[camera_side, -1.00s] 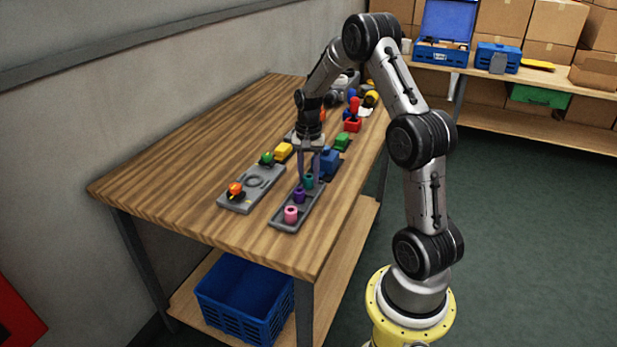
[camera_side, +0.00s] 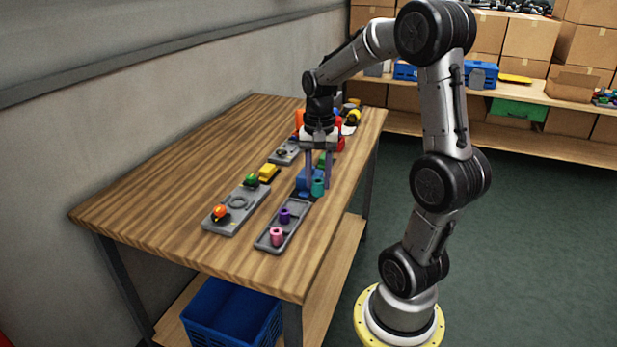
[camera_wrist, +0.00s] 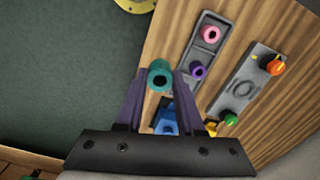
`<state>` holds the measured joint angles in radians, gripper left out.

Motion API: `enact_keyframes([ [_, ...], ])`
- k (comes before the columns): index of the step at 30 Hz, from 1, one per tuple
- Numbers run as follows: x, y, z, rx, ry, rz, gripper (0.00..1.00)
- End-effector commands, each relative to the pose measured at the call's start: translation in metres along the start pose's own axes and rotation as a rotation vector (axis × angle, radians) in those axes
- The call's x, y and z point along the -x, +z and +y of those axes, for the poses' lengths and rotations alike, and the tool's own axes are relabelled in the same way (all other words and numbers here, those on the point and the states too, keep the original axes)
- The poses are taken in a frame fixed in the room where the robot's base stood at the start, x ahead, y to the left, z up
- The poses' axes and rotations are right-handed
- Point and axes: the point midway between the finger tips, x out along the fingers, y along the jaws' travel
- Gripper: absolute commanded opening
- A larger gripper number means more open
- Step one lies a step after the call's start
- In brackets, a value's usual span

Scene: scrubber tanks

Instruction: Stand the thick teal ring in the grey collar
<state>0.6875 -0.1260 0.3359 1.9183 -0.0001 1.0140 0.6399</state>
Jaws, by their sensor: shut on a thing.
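The thick teal ring (camera_side: 318,187) is between the two purple fingers of my gripper (camera_side: 319,183). My gripper is shut on it, and the ring is held above the table, clear of the tray. In the wrist view the teal ring (camera_wrist: 159,80) sits between the fingertips with its dark hole showing. The grey collar (camera_side: 239,203) is a round raised ring on a grey plate, to the left of my gripper. It is empty and also shows in the wrist view (camera_wrist: 245,87).
A grey tray (camera_side: 262,241) holds a pink ring (camera_side: 277,236) and a purple ring (camera_side: 285,215). An orange knob (camera_side: 219,212) and a green knob (camera_side: 251,180) flank the collar. The table's left side is bare.

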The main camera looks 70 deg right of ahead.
Motion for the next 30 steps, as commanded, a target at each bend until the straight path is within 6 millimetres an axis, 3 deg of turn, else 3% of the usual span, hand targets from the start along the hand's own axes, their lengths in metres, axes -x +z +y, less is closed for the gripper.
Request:
enact_keyframes([
  [5,0.01,0.006,0.004,-0.028,-0.002,0.003,0.0],
  [10,0.032,-0.018,-0.018,-0.059,-0.001,0.002,0.0],
  [19,0.048,-0.075,-0.109,-0.054,0.001,-0.001,0.0],
  [24,0.037,-0.092,-0.164,-0.024,0.002,-0.002,0.0],
  [30,0.008,-0.097,-0.216,0.03,0.003,-0.002,0.0],
])
